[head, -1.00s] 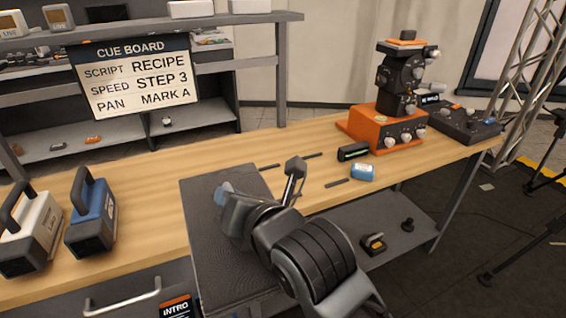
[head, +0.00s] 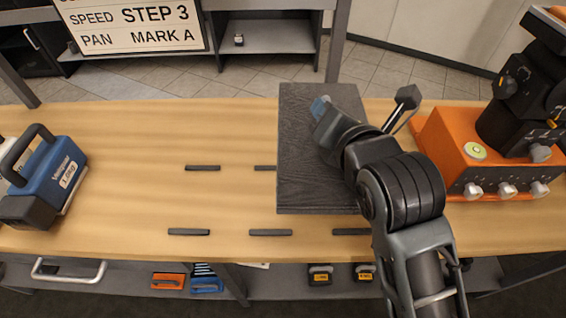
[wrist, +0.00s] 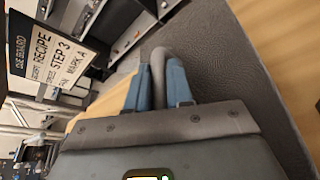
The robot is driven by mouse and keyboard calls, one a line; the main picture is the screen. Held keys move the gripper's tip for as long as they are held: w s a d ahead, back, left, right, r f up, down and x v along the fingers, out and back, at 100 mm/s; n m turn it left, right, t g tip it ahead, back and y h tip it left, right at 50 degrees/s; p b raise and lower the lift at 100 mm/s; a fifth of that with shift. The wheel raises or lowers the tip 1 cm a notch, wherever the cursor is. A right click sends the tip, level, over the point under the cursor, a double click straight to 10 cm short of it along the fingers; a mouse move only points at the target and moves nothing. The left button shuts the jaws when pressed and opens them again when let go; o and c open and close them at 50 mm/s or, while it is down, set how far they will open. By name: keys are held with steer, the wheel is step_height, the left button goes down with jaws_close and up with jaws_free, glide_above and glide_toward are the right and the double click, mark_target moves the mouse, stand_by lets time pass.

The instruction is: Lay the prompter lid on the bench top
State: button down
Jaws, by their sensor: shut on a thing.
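The prompter lid, a dark grey textured panel (head: 310,185), is in the middle of the head view, over the bench top (head: 120,135). My gripper (head: 322,108) is above its far part, with bluish fingertips. In the wrist view my gripper (wrist: 157,88) is shut on the lid's grey loop handle (wrist: 157,62). The lid's dark face (wrist: 215,75) spreads behind and right of the fingers. The lid's far edge overlaps the bench's back edge in the head view, so it looks raised; the gap beneath is hidden.
Several short dark strips (head: 270,233) lie on the bench left of and beneath the lid's outline. A blue case (head: 55,175) stands at the left, and an orange machine with knobs (head: 450,150) at the right.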

mark_target(283, 214)
steer(key=shift+s+a+f+b, duration=0.2)
steer(key=shift+s+a+f, duration=0.2)
steer(key=shift+a+f, duration=1.35)
steer(key=shift+s+a+f+b, duration=0.15)
steer(key=shift+s+a+f, duration=0.2)
steer(key=shift+a+f, duration=1.35)
steer(key=shift+s+a+f+b, duration=0.2)
steer(key=shift+s+a+f, duration=0.2)
steer(key=shift+a+f, duration=1.3)
steer(key=c, duration=1)
jaws_free()
steer(key=v, duration=1.2)
steer(key=shift+a+r, duration=0.1)
